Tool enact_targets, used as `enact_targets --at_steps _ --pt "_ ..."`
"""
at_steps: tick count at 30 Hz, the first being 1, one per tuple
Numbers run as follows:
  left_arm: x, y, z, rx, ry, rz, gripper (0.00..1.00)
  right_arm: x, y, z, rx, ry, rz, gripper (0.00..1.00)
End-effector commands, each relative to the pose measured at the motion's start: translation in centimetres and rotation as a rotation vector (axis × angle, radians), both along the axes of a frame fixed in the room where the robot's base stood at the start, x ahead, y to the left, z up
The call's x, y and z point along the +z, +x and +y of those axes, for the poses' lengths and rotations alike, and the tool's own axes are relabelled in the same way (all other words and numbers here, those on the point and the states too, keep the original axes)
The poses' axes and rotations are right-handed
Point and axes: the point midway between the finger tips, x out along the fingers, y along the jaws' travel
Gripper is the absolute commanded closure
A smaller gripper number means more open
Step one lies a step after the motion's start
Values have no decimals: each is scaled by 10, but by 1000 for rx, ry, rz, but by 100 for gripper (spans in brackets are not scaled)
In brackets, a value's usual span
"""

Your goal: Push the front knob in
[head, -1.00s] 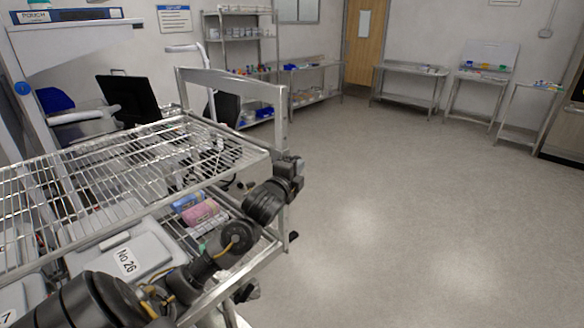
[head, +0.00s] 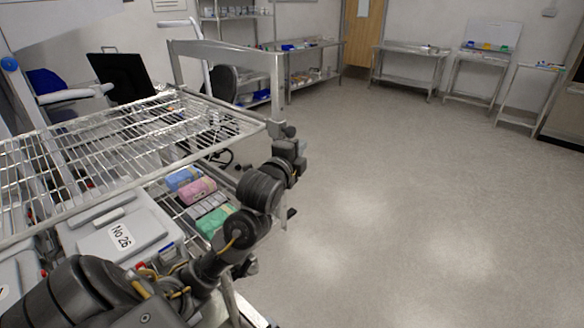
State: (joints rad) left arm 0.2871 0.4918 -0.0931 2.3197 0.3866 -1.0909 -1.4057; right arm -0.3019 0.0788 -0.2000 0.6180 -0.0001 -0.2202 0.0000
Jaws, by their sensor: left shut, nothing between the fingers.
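My left arm comes in from the lower left and crosses the front corner of the wire-shelf cart (head: 125,130). My left gripper (head: 287,133) is at the arm's far end, close to the foot of the cart's metal end frame (head: 222,52). It looks shut and empty; its fingertips are small and dark, and I cannot tell whether they touch the frame. I cannot make out a front knob with certainty. A small dark piece (head: 291,212) sticks out beside my arm, but I cannot tell what it is. My right gripper is not in view.
On the cart's lower shelf are a grey lidded box (head: 117,236) marked No 26, a blue pack (head: 183,178), a pink pack (head: 197,190) and a green pack (head: 214,222). Steel tables (head: 412,52) line the far wall. The floor (head: 430,190) on the right is clear.

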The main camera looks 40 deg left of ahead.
Motion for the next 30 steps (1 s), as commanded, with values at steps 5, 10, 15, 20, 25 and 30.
enact_targets --at_steps 5,10,15,20,25,30 --pt "-2 -33 -9 -2 -10 -2 100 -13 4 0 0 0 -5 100" --pt "2 -51 -14 -2 -5 3 100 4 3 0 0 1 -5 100" --pt "1 -58 -15 0 -1 2 100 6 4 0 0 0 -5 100" --pt "0 -59 -15 0 0 1 100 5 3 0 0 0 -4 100" --pt "0 -58 -15 0 0 1 100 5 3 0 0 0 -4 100" --pt "0 -58 -15 0 -1 1 100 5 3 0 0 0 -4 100"
